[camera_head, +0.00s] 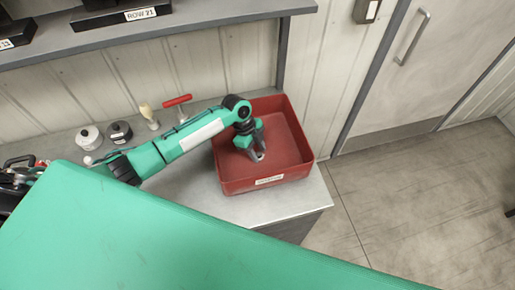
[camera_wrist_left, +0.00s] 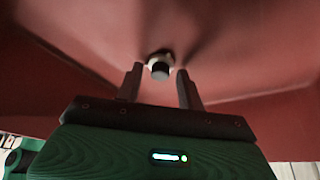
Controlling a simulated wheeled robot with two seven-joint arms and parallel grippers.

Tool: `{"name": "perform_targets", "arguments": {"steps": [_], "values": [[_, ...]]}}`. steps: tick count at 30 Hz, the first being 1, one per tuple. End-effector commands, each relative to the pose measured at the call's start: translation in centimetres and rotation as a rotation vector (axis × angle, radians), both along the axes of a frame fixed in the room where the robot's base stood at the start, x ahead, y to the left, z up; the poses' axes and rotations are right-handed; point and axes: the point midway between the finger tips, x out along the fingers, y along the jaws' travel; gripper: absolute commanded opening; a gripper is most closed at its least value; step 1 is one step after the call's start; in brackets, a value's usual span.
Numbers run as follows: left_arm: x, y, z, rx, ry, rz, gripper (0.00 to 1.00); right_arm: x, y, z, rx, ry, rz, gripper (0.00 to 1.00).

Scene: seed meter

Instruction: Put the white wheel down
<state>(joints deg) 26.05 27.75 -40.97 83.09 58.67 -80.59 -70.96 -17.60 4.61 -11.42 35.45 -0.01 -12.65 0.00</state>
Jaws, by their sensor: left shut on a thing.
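The white wheel (camera_head: 260,156) is small and shows only in part between the fingertips of my left gripper (camera_head: 257,151). My left gripper is shut on it and points down inside the red bin (camera_head: 303,137). In the left wrist view, the wheel (camera_wrist_left: 160,58) shows as a pale ring with a dark grey middle just beyond the two fingers (camera_wrist_left: 159,84). The red bin floor lies behind it. I cannot tell whether the wheel touches that floor. My right gripper is not in view.
The bin stands at the right end of the grey bench (camera_head: 235,207). A shelf (camera_head: 195,22) is above. Dark equipment (camera_head: 14,180) sits at left.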

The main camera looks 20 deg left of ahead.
Motion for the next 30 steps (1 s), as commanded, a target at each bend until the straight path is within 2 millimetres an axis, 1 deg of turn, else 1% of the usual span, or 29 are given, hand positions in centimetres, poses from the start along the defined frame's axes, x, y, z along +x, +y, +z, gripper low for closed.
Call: {"name": "perform_targets", "arguments": {"steps": [6, 7, 10, 20, 22, 26, 30], "values": [[0.0, 0.0, -0.2, 0.000, 0.000, 0.000, 0.16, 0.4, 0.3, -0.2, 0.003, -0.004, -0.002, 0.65], [0.0, 0.0, -0.2, 0.000, 0.000, 0.000, 0.40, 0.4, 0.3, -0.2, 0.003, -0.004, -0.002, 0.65], [0.0, 0.0, -0.1, 0.000, 0.000, 0.000, 0.60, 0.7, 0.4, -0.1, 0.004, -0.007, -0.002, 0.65], [0.0, 0.0, 0.2, 0.000, 0.000, 0.000, 0.60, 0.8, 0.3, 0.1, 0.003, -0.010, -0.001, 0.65], [0.1, 0.3, 0.5, 0.001, -0.002, 0.000, 0.60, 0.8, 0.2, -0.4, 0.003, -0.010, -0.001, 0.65], [0.3, 1.1, 2.3, 0.001, -0.005, 0.000, 0.60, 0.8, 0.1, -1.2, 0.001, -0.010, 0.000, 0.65], [0.6, 2.3, 5.1, 0.001, -0.005, -0.001, 0.60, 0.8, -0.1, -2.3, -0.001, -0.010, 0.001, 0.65]]}}
